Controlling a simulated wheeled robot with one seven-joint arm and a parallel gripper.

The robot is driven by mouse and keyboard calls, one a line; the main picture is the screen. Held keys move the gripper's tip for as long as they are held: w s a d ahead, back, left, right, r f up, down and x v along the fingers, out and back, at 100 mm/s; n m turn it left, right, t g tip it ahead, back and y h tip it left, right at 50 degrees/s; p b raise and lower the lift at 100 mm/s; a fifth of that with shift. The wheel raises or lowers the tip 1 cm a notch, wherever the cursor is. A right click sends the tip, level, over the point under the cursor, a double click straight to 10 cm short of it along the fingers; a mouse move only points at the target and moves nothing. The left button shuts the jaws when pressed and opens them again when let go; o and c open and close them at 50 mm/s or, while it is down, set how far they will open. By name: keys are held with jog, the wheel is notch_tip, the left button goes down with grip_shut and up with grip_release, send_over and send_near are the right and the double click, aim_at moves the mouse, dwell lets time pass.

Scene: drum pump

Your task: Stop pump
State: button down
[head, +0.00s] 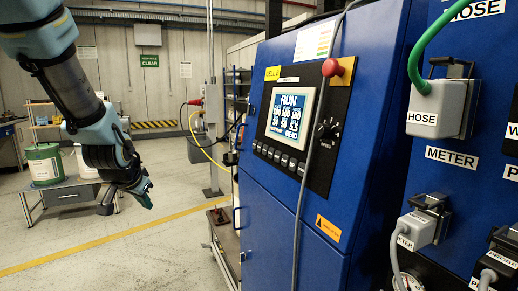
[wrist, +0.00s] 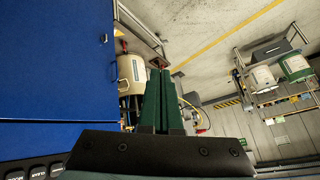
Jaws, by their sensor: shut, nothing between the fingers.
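A blue control cabinet (head: 350,150) stands right of centre in the head view, with a black panel on its sloped face. Its display (head: 290,115) reads RUN at the top, above rows of numbers. A red mushroom button (head: 333,67) sits at the panel's upper right, and a black knob (head: 329,130) is right of the display. A row of buttons (head: 280,159) lies below the display. My gripper (head: 147,204) is shut and empty, left of the cabinet and apart from it, pointing down. In the wrist view the shut fingers (wrist: 160,73) are beside the blue cabinet (wrist: 55,65).
Labelled grey connectors with HOSE (head: 432,108) and METER (head: 412,232) signs are on the cabinet's right side. A grey cable hangs down the cabinet front. A cart with green-and-white pails (head: 44,163) stands at the left. Open floor lies between cart and cabinet.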

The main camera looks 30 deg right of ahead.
aim_at(260, 148)
jog(key=w+d+r+m+t+h, duration=0.1)
jog(key=d+r+m+h, duration=0.3)
jog(key=d, duration=0.8)
jog(key=w+d+r+m+t+h, duration=0.1)
jog(key=d+r+m+h, duration=0.3)
jog(key=d+r, duration=0.4)
jog(key=w+d+m, duration=0.1)
jog(key=d, duration=0.3)
jog(key=shift+w+t, duration=0.3)
jog(key=shift+t, duration=0.1)
jog(key=s+d+f+b, duration=0.1)
jog(key=d+b, duration=0.1)
jog(key=d, duration=0.6)
jog(key=shift+d+f+b, duration=0.25)
jog(key=shift+f+b, duration=0.1)
jog(key=shift+d+f+b, duration=0.1)
jog(key=shift+d+b, duration=0.25)
jog(key=shift+d, duration=0.05)
